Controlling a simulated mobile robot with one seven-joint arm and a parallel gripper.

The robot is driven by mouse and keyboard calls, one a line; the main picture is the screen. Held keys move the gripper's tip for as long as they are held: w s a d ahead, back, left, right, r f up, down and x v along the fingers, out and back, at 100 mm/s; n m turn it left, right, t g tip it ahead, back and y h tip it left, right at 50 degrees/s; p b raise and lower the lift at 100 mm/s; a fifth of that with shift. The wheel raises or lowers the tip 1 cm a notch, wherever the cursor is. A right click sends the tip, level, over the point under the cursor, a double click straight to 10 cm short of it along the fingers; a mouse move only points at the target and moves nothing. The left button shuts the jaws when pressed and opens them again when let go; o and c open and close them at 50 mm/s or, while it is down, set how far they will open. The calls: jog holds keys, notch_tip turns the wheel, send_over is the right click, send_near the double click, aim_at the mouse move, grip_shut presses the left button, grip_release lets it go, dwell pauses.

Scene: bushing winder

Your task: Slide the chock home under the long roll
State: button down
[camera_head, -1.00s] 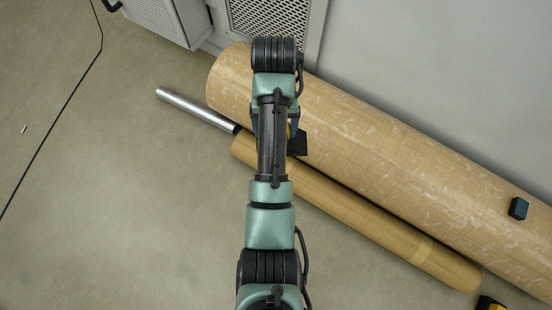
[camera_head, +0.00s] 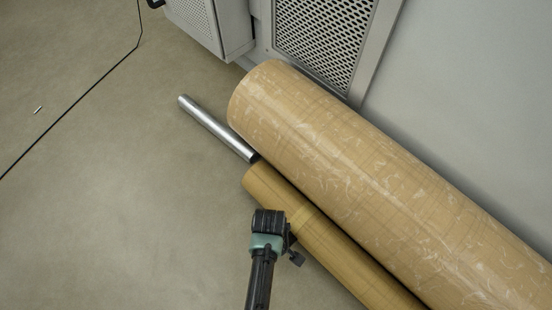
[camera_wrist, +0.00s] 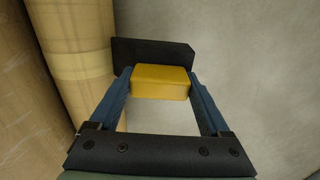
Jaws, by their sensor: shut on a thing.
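My gripper (camera_wrist: 160,84) is shut on the chock (camera_wrist: 150,50), a black wedge-like plate with a yellow block between the blue fingers. I cannot tell which is the long roll.
The metal core (camera_head: 217,129) sticks out over the floor. A grey cabinet with a perforated panel (camera_head: 325,35) and a pale wall stand behind the thick roll. The floor (camera_head: 120,200) left of the rolls is clear, apart from a small bit (camera_head: 38,110) and a black line.

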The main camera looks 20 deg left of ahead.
jog(key=shift+a+f, duration=0.1)
jog(key=shift+f, duration=0.55)
jog(key=shift+r+p, duration=0.25)
jog(key=shift+p, duration=0.2)
jog(key=shift+f+b, duration=2.1)
jog(key=shift+f, duration=0.9)
jog(key=shift+w+d+b, duration=0.25)
jog(key=shift+w+d, duration=0.1)
jog(key=shift+w, duration=0.55)
jog(key=shift+w+d+b, duration=0.2)
jog(key=shift+w+d, duration=0.1)
jog(key=shift+w, duration=0.55)
grip_release()
jog(key=shift+r, duration=0.1)
